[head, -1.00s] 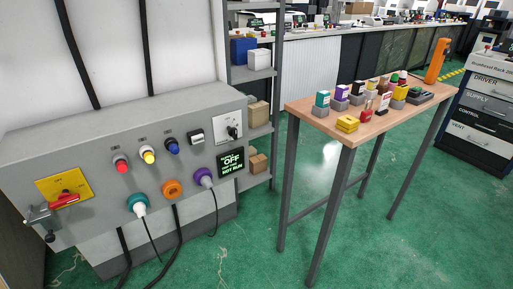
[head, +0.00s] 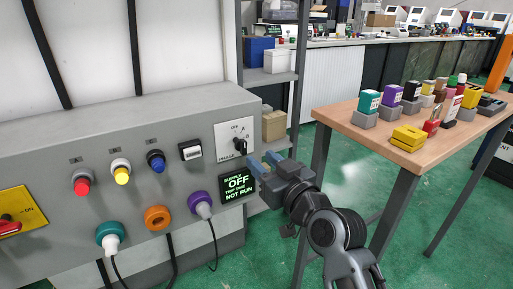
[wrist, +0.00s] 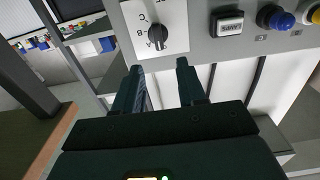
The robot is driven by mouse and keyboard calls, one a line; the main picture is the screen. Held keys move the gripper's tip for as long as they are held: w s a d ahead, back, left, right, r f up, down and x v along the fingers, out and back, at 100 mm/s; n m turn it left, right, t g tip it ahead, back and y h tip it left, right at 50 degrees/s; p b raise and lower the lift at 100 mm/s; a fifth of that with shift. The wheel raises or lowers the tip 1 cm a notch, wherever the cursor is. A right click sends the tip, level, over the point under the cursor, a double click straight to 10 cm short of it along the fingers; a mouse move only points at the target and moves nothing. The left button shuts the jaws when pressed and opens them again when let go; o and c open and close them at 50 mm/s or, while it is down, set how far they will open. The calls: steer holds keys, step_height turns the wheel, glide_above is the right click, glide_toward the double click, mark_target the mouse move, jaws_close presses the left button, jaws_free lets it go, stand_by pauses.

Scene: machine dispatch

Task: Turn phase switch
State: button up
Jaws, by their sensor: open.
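The phase switch is a black rotary knob (head: 240,144) on a white plate (head: 229,137) at the right end of the grey machine panel. In the wrist view the knob (wrist: 157,35) sits on its plate with letters around it, just beyond and between my fingertips. My gripper (head: 264,163) is open and empty, just right of the plate in the head view, and its two fingers (wrist: 158,72) point at the knob. I see no contact between the fingers and the knob.
The panel has a display reading OFF and NOT RUN (head: 238,184), coloured buttons (head: 121,172), coloured plugs (head: 158,217) and a red main handle (head: 8,226). A wooden table (head: 344,115) with small items stands right. Shelves (head: 284,77) stand behind.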

mark_target(245, 143)
steer(key=shift+b+x, duration=0.45)
steer(key=shift+x, duration=3.45)
steer(key=shift+r, duration=0.1)
jaws_close()
